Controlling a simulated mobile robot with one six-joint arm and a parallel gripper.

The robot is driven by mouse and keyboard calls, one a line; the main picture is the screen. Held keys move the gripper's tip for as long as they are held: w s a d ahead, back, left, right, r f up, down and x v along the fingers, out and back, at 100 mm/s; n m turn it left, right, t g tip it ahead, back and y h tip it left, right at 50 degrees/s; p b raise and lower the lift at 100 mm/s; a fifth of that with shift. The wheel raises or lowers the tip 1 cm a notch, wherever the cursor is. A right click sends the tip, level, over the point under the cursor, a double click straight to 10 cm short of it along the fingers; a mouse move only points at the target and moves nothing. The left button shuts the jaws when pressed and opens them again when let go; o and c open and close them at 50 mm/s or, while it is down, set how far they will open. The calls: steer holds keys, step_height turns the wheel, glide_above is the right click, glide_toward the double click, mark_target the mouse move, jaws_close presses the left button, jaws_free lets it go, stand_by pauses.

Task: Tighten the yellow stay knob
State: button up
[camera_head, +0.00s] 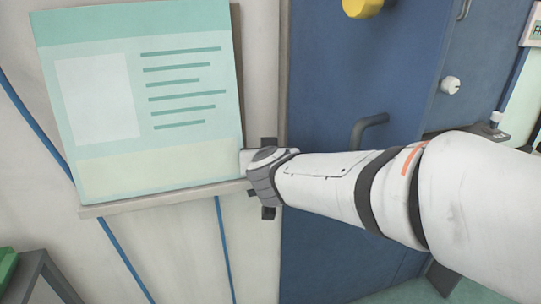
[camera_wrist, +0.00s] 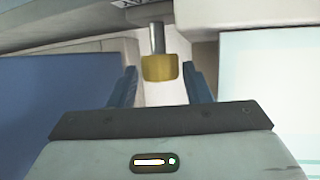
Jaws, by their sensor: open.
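A yellow knob (camera_wrist: 160,67) on a grey metal stem (camera_wrist: 157,38) shows in the wrist view. It stands between the two dark blue fingers of my gripper (camera_wrist: 160,76), with a gap visible on each side. My gripper is open and holds nothing. In the head view my gripper (camera_head: 264,178) is at the lower right corner of a pale green panel, and no knob shows at it there. A yellow round thing (camera_head: 362,7) is cut by the top edge of the head view; I cannot tell if it is the same knob.
The pale green panel (camera_head: 190,165) rests on a narrow ledge (camera_head: 150,202) on the left. A blue door (camera_head: 325,75) with a dark handle (camera_head: 370,128) and a white knob (camera_head: 450,85) stands to the right. A grey frame (camera_head: 45,275) is at the lower left.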

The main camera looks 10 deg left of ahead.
steer(key=shift+w+a+f, duration=0.15)
steer(key=shift+w, duration=0.2)
steer(key=shift+c, duration=0.2)
steer(key=c, duration=0.7)
steer(key=shift+o, duration=0.2)
steer(key=p, duration=0.2)
steer(key=m+h+p, duration=0.1)
steer(key=p, duration=0.1)
steer(key=shift+s+a+r+h, duration=0.1)
steer(key=shift+a+r+h, duration=0.05)
steer(key=shift+r+h, duration=0.15)
steer(key=shift+m+t+h+p, duration=0.3)
steer(key=shift+m+h+p, duration=0.3)
steer(key=shift+p, duration=0.6)
steer(key=shift+f+m+h+p, duration=0.3)
steer(key=shift+m+p, duration=0.1)
steer(key=shift+p, duration=0.1)
steer(key=o, duration=0.7)
